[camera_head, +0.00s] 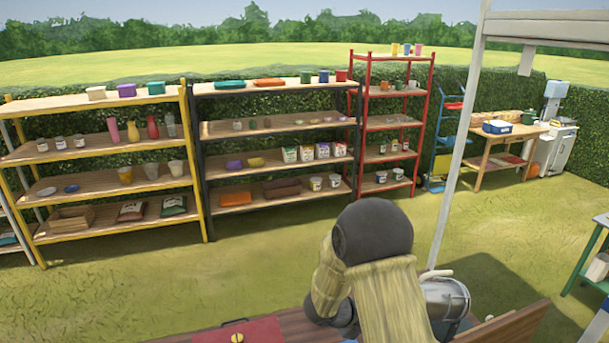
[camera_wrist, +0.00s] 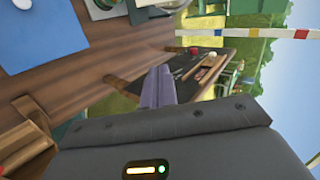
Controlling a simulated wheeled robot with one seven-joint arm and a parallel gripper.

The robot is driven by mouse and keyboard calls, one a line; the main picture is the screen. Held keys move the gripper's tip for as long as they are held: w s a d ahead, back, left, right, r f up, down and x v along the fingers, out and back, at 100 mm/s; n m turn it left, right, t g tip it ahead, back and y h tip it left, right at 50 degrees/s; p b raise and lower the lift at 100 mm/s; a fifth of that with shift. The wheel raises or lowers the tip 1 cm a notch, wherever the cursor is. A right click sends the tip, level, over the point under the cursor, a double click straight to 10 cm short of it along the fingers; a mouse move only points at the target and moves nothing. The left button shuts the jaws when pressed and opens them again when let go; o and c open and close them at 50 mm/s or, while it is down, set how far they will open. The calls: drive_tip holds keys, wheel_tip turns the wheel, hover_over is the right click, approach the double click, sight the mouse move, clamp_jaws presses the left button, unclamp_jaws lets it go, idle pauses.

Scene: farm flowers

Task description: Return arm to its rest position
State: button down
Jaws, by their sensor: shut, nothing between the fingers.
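In the head view my arm, with a dark rounded joint and a yellowish link, stands at the lower middle. My gripper cannot be made out there.
In the head view a wooden tabletop (camera_head: 185,338) with a red mat (camera_head: 262,331) lies at the bottom. A metal bucket (camera_head: 447,300) is right of my arm. A pale post (camera_head: 456,150) rises behind. Yellow (camera_head: 193,165), black (camera_head: 204,170) and red (camera_head: 427,125) shelves stand beyond open grass.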

drive_tip(key=s+a+r+n+t+y+b, duration=0.1)
drive_tip(key=a+n+y+b, duration=0.3)
drive_tip(key=n, duration=0.6)
drive_tip(key=s+a+r+n+t+y+b, duration=0.2)
drive_tip(key=n+y, duration=0.3)
drive_tip(key=n, duration=0.4)
drive_tip(key=s+d+f+n+g+b, duration=0.2)
drive_tip(key=s+d+n+g, duration=0.1)
drive_tip(key=s+n, duration=0.9)
drive_tip(key=s+g, duration=0.1)
drive_tip(key=s, duration=0.2)
drive_tip(key=shift+f+g, duration=0.2)
drive_tip(key=shift+g, duration=0.1)
